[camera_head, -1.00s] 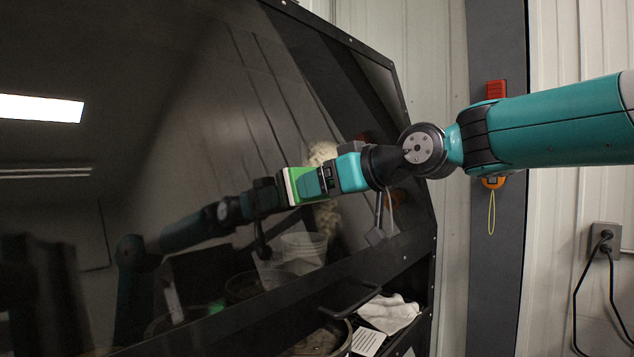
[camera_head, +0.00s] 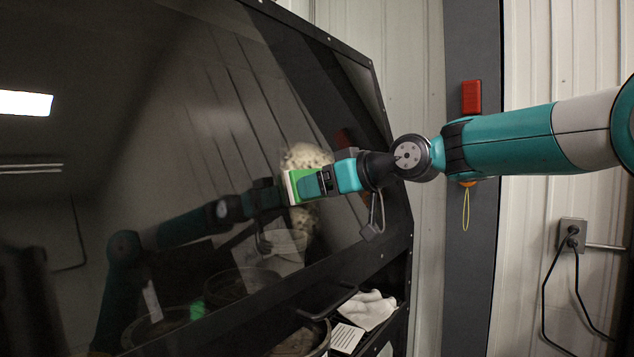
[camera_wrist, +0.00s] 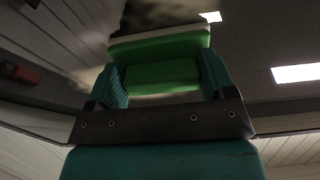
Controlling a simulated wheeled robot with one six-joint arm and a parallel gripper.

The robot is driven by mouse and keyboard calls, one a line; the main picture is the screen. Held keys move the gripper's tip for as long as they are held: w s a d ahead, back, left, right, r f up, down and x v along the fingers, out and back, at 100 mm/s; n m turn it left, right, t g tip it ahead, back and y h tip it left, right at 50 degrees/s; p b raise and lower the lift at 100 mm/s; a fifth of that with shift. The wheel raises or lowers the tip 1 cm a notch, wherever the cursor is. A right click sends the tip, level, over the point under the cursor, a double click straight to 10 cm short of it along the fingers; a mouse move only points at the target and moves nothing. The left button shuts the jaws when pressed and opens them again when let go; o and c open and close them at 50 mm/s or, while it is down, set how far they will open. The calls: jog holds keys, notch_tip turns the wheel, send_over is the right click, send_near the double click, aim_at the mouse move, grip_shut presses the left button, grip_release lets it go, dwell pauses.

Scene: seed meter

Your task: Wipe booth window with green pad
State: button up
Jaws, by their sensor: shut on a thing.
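The booth window (camera_head: 150,130) is a large tilted dark glass pane in a black frame, filling the left of the head view. A pale mottled smudge (camera_head: 307,156) lies on the glass just above my gripper, and another pale patch shows below it. The arm hides what is between. My gripper (camera_head: 318,182) is shut on the green pad (camera_head: 301,187), whose white face is toward the glass. The pad is at or very near the glass, beside its reflection; I cannot tell whether it touches. In the wrist view the pad (camera_wrist: 160,62) sits between both fingers.
Below the window, a black handle (camera_head: 325,300) sticks out over an opening with a white cloth (camera_head: 367,309) and a printed card (camera_head: 347,338). A grey post with a red box (camera_head: 471,97) and a wall outlet (camera_head: 573,234) with cords are at right.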

aim_at(302, 174)
jog(key=shift+w+d+p, duration=4)
jog(key=shift+w, duration=1)
jog(key=shift+s+a+r+b, duration=0.4)
jog(key=shift+s+a+b, duration=0.7)
jog(key=shift+s, duration=0.05)
jog(key=shift+s+a+r+b, duration=0.35)
jog(key=shift+s+a+b, duration=0.7)
jog(key=shift+s+a, duration=0.15)
jog(key=shift+s+a+r+b, duration=0.4)
jog(key=shift+s+a+b, duration=0.65)
jog(key=shift+s+b, duration=0.1)
jog(key=shift+s+a+r+b, duration=0.1)
jog(key=shift+s+a+b, duration=0.25)
jog(key=shift+s+a, duration=0.2)
jog(key=shift+s+a+b, duration=0.65)
jog(key=shift+s+b, duration=0.25)
jog(key=shift+s, duration=0.1)
jog(key=shift+s+a+b, duration=0.3)
jog(key=shift+s+a, duration=0.1)
jog(key=shift+s, duration=0.15)
jog(key=shift+s+a+b, duration=0.9)
jog(key=shift+s+a, duration=0.25)
jog(key=shift+s, duration=0.3)
jog(key=shift+s+a+b, duration=0.9)
jog(key=shift+s+a, duration=0.2)
jog(key=shift+s, duration=0.3)
